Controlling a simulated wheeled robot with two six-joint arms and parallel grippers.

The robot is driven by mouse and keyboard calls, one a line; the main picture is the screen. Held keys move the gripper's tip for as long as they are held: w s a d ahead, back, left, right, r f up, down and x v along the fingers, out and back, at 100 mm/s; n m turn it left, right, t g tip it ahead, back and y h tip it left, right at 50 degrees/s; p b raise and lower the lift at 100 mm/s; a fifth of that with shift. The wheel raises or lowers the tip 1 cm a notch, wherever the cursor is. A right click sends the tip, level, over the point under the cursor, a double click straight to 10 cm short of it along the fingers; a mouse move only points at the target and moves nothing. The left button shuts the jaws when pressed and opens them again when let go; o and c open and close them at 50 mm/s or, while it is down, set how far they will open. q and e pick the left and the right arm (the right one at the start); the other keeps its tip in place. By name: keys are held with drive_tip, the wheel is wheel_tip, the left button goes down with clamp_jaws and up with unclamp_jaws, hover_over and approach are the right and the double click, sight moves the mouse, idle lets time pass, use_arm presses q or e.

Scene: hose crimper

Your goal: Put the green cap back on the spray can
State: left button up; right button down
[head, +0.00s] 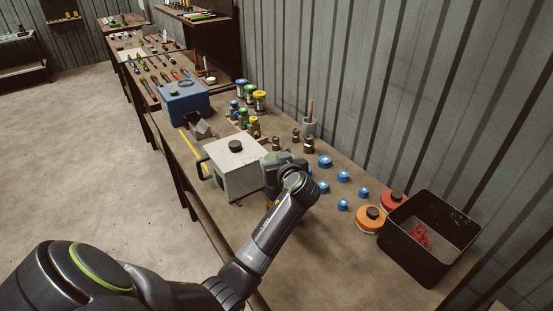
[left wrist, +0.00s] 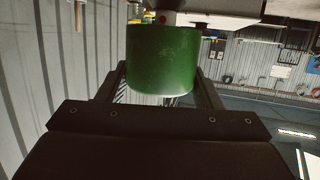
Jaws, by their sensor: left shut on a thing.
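My left gripper (head: 283,165) is over the bench, at the right side of the pale box. In the left wrist view its fingers are on both sides of a green cylindrical cap (left wrist: 163,58) and shut on it. In the head view the cap is hidden by my gripper and wrist. I cannot clearly pick out the spray can in either view. My right gripper is not in view.
The pale box (head: 234,174) with a black knob stands beside my gripper. Several blue caps (head: 343,176) lie to the right, then orange (head: 369,222) and red round containers and a black bin (head: 413,257). Small bottles and spools (head: 260,97) stand behind.

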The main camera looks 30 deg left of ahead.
use_arm(q)
drive_tip(key=shift+f+b, duration=1.3)
drive_tip(key=shift+f, duration=0.4)
drive_tip(key=o, duration=1)
drive_tip(key=shift+o, duration=0.2)
